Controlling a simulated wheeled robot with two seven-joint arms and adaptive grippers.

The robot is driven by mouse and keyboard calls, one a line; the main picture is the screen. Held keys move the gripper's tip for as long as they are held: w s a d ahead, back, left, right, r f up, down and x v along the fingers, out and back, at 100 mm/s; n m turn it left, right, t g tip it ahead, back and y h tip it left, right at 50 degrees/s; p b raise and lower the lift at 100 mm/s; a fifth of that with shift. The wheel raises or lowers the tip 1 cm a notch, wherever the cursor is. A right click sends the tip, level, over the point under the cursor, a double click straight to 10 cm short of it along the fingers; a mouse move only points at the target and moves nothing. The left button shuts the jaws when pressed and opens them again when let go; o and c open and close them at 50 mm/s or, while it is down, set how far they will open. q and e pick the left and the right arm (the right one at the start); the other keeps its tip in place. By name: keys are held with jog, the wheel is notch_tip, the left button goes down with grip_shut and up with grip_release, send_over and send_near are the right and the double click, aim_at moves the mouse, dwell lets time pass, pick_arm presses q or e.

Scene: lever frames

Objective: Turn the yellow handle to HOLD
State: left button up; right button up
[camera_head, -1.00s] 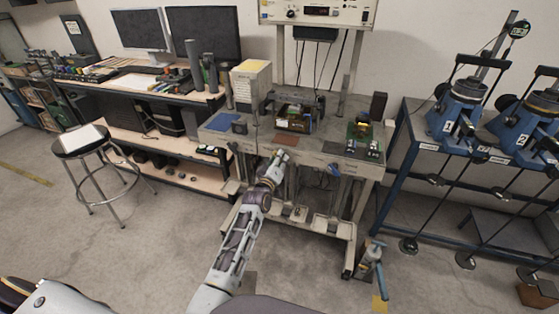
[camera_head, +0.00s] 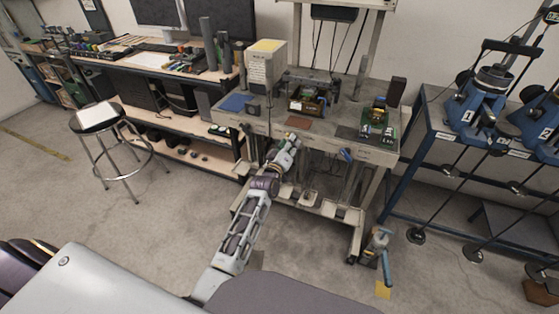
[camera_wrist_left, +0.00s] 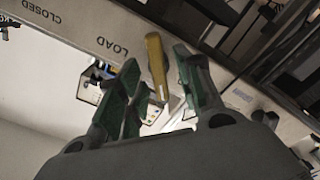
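The yellow handle (camera_wrist_left: 156,68) shows in the left wrist view, a short bar standing between the fingers of my left gripper (camera_wrist_left: 154,82). The green-padded fingers are open, with a gap on each side of the handle; I cannot tell whether either touches it. Behind is a pale panel (camera_wrist_left: 85,32) with the words CLOSED and LOAD, LOAD being just left of the handle. No HOLD label can be read. In the head view my left gripper (camera_head: 291,139) is at the front edge of the grey workbench (camera_head: 262,127), and the handle cannot be made out there.
The bench top holds a beige box (camera_head: 264,70), a brown-black device (camera_head: 306,100) and a green-topped item (camera_head: 379,117). A stool (camera_head: 97,118) stands left. A blue rack (camera_head: 412,150) and a small blue-handled device (camera_head: 379,246) are at right. The floor left of my arm is clear.

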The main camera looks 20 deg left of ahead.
pick_arm(q)
jog(key=s, duration=1)
jog(key=shift+a, duration=0.25)
dwell(0.4)
